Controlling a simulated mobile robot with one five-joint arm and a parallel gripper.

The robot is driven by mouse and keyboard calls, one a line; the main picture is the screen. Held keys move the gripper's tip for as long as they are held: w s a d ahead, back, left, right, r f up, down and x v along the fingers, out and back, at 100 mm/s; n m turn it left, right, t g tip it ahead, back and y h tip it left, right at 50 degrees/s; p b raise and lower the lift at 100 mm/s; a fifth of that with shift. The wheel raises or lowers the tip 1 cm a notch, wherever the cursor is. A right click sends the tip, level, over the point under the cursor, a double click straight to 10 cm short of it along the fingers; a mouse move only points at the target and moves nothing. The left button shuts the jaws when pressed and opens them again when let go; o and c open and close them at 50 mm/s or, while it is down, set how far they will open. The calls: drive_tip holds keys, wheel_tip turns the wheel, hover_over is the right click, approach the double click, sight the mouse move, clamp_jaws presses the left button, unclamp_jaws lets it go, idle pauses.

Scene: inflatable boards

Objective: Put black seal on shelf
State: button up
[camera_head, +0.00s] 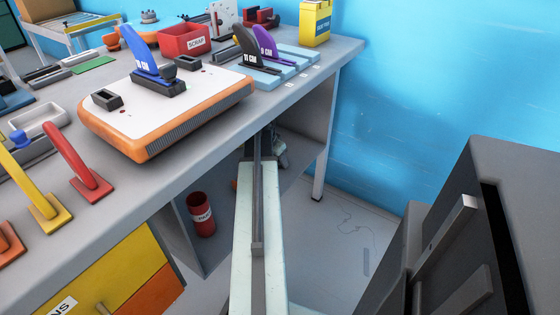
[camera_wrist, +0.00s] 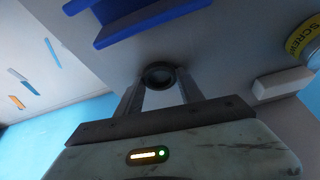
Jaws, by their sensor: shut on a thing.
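The black seal (camera_wrist: 160,73) is a dark ring in the wrist view. It sits between the tips of the two fingers of my gripper (camera_wrist: 163,82), which is shut on it. In the head view my pale arm reaches up the middle toward the table's front edge. The end of my gripper (camera_head: 262,142) is a dark shape just below the tabletop edge there, and I cannot make out the seal. The shelf (camera_head: 302,160) is the grey space under the tabletop, partly hidden behind my arm.
A red can (camera_head: 202,214) stands under the table, left of my arm. An orange-edged inflatable board (camera_head: 180,112) with a blue fin lies on the table (camera_head: 215,150). In the wrist view, a blue part (camera_wrist: 150,18) is above the seal and a yellow tin (camera_wrist: 304,38) is at right.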

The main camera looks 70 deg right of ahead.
drive_tip(key=o, duration=1.3)
drive_tip(key=shift+f, duration=0.1)
drive_tip(key=s+p+v, duration=0.1)
drive_tip(key=p+v, duration=0.6)
drive_tip(key=shift+w+r, duration=0.4)
drive_tip(key=shift+w, duration=0.05)
